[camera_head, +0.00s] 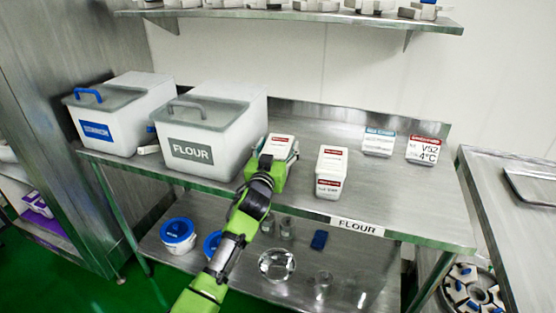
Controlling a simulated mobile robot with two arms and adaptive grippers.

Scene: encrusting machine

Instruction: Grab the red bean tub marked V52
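A white tub with a red label reading V52 and 4°C (423,151) stands at the right back of the steel table, clear of my gripper. My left gripper (273,165), green and black, is at the middle of the table, in front of another white tub with a red-striped label (281,142). Its fingers are on either side of that tub's lower part; I cannot tell whether they grip it. Another red-labelled white tub (331,160) stands between my gripper and the V52 tub. My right gripper is not in view.
A blue-labelled white tub (379,142) stands just left of the V52 tub. A large FLOUR bin (198,150) and a blue-labelled bin (97,131) fill the table's left. A shelf (290,15) runs above. The table's front right is clear.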

